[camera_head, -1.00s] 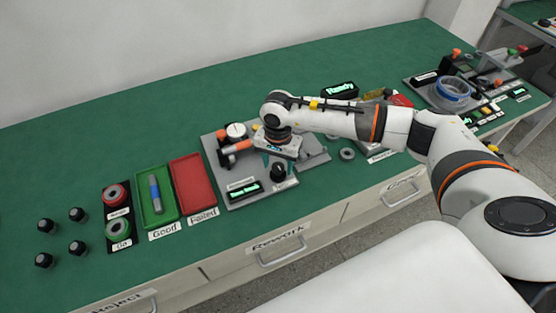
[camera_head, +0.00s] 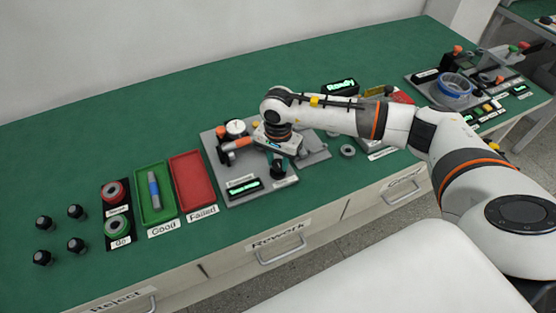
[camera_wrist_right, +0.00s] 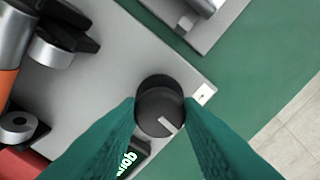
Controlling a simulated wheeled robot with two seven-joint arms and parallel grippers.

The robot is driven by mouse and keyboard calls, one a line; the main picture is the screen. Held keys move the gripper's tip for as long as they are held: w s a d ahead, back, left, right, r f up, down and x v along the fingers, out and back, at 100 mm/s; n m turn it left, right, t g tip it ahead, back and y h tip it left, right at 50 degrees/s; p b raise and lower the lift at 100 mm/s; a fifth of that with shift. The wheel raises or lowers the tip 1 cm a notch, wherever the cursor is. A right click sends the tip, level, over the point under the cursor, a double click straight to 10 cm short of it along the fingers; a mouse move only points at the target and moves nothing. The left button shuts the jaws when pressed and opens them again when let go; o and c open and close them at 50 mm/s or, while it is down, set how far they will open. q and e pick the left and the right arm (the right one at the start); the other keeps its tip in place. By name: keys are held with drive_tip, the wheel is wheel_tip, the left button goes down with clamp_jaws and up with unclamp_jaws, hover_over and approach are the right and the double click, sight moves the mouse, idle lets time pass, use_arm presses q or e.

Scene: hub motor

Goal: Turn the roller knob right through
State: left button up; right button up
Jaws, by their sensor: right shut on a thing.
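The roller knob (camera_wrist_right: 158,112) is black and round with a pale pointer mark, on a grey fixture plate (camera_wrist_right: 100,85). In the right wrist view the mark points to the lower right. My right gripper (camera_wrist_right: 160,115) has its green fingers on either side of the knob, shut on it. In the head view the right gripper (camera_head: 278,168) reaches down over the front right of the plate (camera_head: 222,170) and largely hides the knob. A small display (camera_head: 244,188) with lit green text stands left of the gripper. My left gripper does not show.
A red Failed tray (camera_head: 193,182) and a green Good tray (camera_head: 168,205) holding a blue-grey cylinder lie left of the plate. Several black knobs (camera_head: 76,245) stand at the far left. A grey ring (camera_head: 347,151) lies right of the plate.

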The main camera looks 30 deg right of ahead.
drive_tip(key=m+b, duration=0.2)
drive_tip(key=m, duration=0.2)
drive_tip(key=shift+f+b, duration=0.1)
drive_tip(key=shift+b, duration=0.2)
drive_tip(key=m+b, duration=0.2)
drive_tip(key=m, duration=0.2)
drive_tip(key=shift+m, duration=0.4)
drive_tip(key=m+b, duration=0.2)
drive_tip(key=m, duration=0.2)
drive_tip(key=shift+m, duration=0.3)
drive_tip(key=m+b, duration=0.1)
drive_tip(key=m, duration=0.3)
drive_tip(key=m+b, duration=0.1)
drive_tip(key=m, duration=0.8)
drive_tip(key=shift+w+r+m, duration=0.1)
drive_tip(key=shift+r+m, duration=0.1)
drive_tip(key=shift+m, duration=0.1)
drive_tip(key=m, duration=0.9)
drive_tip(key=shift+m, duration=0.4)
